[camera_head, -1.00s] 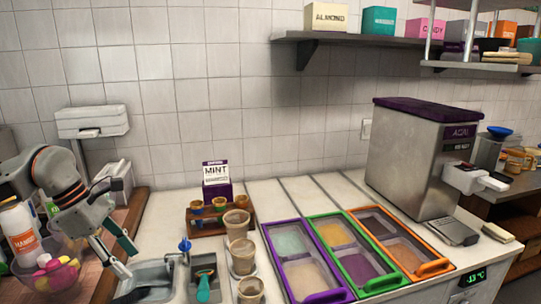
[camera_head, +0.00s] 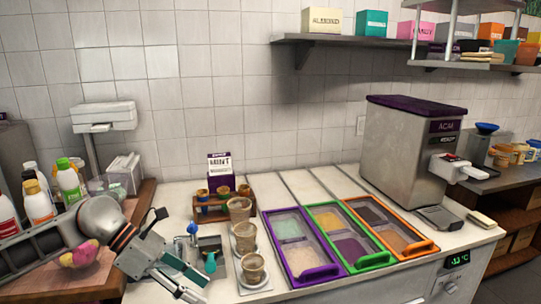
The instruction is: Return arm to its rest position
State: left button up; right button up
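My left arm comes in from the left edge. Its gripper (camera_head: 196,288) is at the lower left, in front of the counter's left end and low near the sink area. Its two fingers, one with a teal pad, look spread apart, and nothing shows between them. My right gripper is not in view.
Close right of the gripper are a teal-handled scoop (camera_head: 210,264) and several cups (camera_head: 253,268) in a row. Purple (camera_head: 332,271), green (camera_head: 384,259) and orange (camera_head: 430,247) topping trays lie farther right. Bottles (camera_head: 69,182) stand behind my arm. A steel machine (camera_head: 400,150) stands at the back right.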

pick_arm(q)
jog(key=s+d+r+n+t+h, duration=0.25)
jog(key=d+n+t+h, duration=0.25)
jog(key=d+n+h, duration=0.8)
jog(key=a+f+n+t+y, duration=0.4)
jog(key=f+n+t+y, duration=0.3)
jog(key=n, duration=0.5)
jog(key=a+f+n+t+y, duration=0.4)
jog(key=f+n+y, duration=0.3)
jog(key=f+n, duration=0.35)
jog(key=s+a+f+n+g+y, duration=0.2)
jog(key=s+a+f+n+y, duration=0.1)
jog(key=s+a+f+n, duration=0.2)
jog(key=s+a+f+n+g+y, duration=0.2)
jog(key=s+f+n, duration=0.4)
jog(key=s+f, duration=0.4)
notch_tip(320, 180, down, 3)
jog(key=a+y, duration=0.1)
jog(key=a, duration=0.1)
jog(key=shift+a+g, duration=0.3)
jog(key=shift+a, duration=0.05)
